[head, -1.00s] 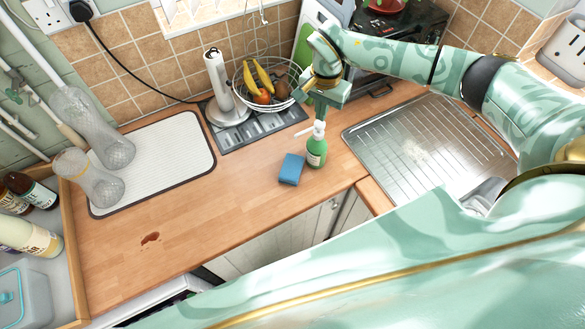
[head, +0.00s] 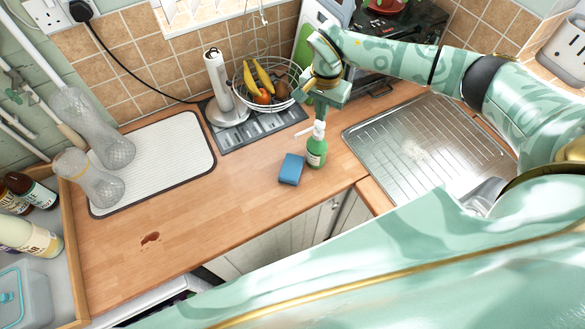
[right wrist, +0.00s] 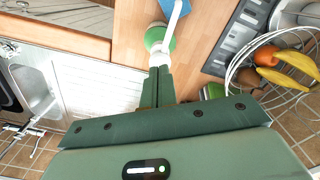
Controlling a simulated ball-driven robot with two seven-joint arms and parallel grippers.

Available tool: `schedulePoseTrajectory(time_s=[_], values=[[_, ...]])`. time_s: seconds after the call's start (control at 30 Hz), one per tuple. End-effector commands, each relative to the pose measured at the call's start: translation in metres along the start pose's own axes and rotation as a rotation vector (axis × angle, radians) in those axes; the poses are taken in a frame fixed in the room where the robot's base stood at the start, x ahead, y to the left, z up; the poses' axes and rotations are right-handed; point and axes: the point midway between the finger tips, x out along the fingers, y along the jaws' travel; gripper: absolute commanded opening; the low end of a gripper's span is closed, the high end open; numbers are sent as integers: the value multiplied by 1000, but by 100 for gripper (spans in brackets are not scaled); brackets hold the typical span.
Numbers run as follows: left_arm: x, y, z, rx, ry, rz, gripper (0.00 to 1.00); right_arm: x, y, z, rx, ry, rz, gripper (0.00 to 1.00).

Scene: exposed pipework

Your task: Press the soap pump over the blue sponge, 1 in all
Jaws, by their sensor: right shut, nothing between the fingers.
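The soap pump (head: 316,152) is a green bottle with a white pump head. It stands upright on the wooden counter and also shows in the right wrist view (right wrist: 158,38). The blue sponge (head: 291,169) lies on the counter just left of the bottle. Part of it shows at the top of the right wrist view (right wrist: 174,12). My right gripper (head: 321,113) points down, directly above the pump head. Its fingers are shut and empty, with the tips at or very near the pump top; I cannot tell if they touch. My left gripper is not in view.
A wire fruit basket (head: 240,88) and a paper towel holder (head: 222,90) stand behind, on the left. The metal sink drainer (head: 425,140) is at right. A white drying mat (head: 160,160) and glass vessels (head: 95,135) are at left.

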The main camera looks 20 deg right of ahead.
Motion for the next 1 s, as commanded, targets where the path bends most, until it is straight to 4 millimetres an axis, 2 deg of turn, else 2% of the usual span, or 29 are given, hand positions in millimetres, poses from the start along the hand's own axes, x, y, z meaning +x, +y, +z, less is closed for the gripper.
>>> schedulePoseTrajectory(time_s=[0.27,1.0], values=[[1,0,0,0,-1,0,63,1,0,0,0,0,0,0],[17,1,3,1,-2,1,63,27,0,0,-1,0,0,0]])
